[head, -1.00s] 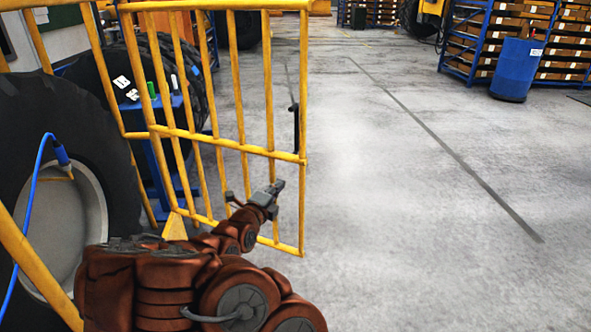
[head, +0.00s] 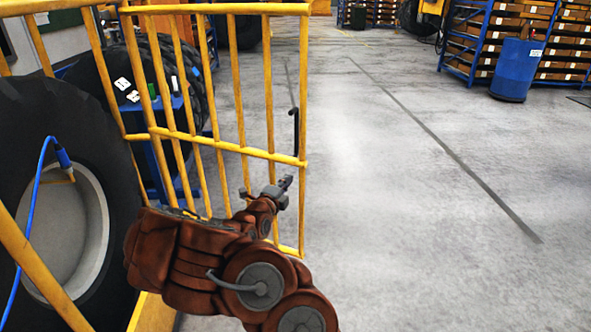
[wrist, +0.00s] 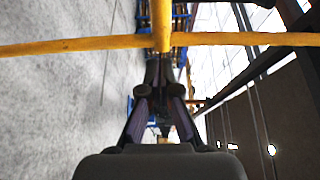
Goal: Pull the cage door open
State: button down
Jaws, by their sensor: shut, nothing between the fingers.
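The yellow barred cage door (head: 240,148) stands at the left-centre of the head view. Its black upright handle (head: 294,132) is by the door's right edge, just above the middle rail. My gripper (head: 287,183) is below the handle and apart from it, near the lower right of the door. Its fingers are shut and empty. In the wrist view the closed fingers (wrist: 158,72) point at a crossing of yellow door bars (wrist: 80,45); the handle cannot be made out there. Whether the fingers touch a bar cannot be told.
A large tyre (head: 105,150) with a blue hose (head: 40,185) is at the left, beside a yellow post. Blue shelving (head: 480,50) and a blue barrel (head: 517,70) stand at the back right. The grey floor right of the door is clear.

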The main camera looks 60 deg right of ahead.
aim_at(299, 166)
jog(key=shift+w+d+p, duration=0.2)
jog(key=shift+d+p, duration=0.1)
jog(key=shift+d, duration=0.9)
jog(key=shift+w+d+p, duration=0.25)
jog(key=shift+d+p, duration=0.1)
jog(key=shift+d, duration=0.8)
jog(key=shift+w+d+p, duration=0.2)
jog(key=shift+d+p, duration=0.1)
jog(key=shift+d, duration=0.9)
